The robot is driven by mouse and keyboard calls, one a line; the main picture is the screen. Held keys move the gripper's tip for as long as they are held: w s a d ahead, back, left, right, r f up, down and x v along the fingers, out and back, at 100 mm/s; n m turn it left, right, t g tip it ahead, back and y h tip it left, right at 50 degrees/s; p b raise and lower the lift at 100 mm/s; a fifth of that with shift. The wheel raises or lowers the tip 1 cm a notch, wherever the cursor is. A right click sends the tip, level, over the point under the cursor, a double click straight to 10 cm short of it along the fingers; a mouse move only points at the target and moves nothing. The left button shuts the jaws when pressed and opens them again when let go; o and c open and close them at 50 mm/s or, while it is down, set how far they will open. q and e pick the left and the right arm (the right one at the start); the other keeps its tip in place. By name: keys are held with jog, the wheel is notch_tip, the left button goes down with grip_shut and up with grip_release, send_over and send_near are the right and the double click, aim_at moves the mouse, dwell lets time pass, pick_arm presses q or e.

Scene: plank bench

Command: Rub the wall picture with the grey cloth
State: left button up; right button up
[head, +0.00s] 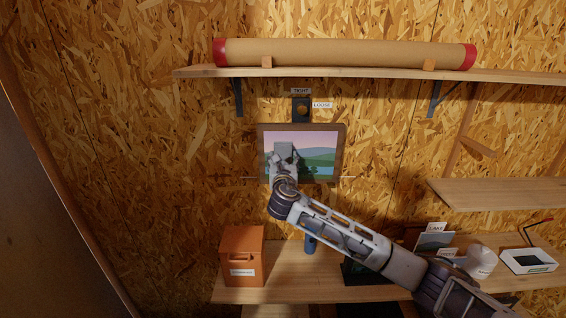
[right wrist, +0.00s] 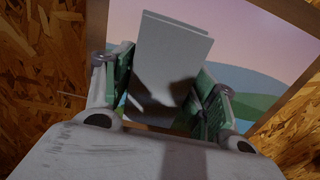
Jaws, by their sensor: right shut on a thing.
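The wall picture (head: 318,150), a landscape in a brown wooden frame, hangs on the chipboard wall below the shelf. My right gripper (head: 284,160) is in front of its left part. In the right wrist view my right gripper (right wrist: 165,95) is shut on the grey cloth (right wrist: 172,60), a flat, pale grey block-like piece between its green-padded fingers. The grey cloth (head: 286,150) also shows in the head view, over the picture. The wall picture (right wrist: 265,50) fills the background of the wrist view. I cannot tell if the cloth touches it. My left gripper is not in view.
A shelf (head: 350,74) above holds a long cardboard tube (head: 340,53) with red ends. A knob (head: 302,109) with labels sits above the picture. On the bench (head: 290,285) stand an orange box (head: 242,256), a white roll (head: 481,262) and a white tray (head: 528,261).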

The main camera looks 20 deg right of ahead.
aim_at(305, 156)
jog(key=shift+d, duration=0.15)
jog(key=shift+s+d, duration=0.3)
jog(key=shift+d, duration=0.65)
jog(key=shift+s+d, duration=0.25)
jog(key=shift+d, duration=0.65)
jog(key=shift+d, duration=0.1)
jog(key=shift+s+d, duration=0.3)
jog(key=shift+d, duration=0.6)
jog(key=shift+s+d, duration=0.25)
jog(key=shift+d, duration=0.65)
jog(key=shift+d, duration=0.2)
jog(key=shift+s+d, duration=0.35)
jog(key=shift+d, duration=0.55)
jog(key=shift+s+d, duration=0.3)
jog(key=shift+d, duration=0.55)
jog(key=shift+w+a, duration=0.1)
jog(key=shift+a, duration=0.05)
jog(key=shift+w+a, duration=0.3)
jog(key=shift+a, duration=0.65)
jog(key=shift+w+a, duration=0.25)
jog(key=shift+a, duration=0.65)
jog(key=shift+a, duration=0.1)
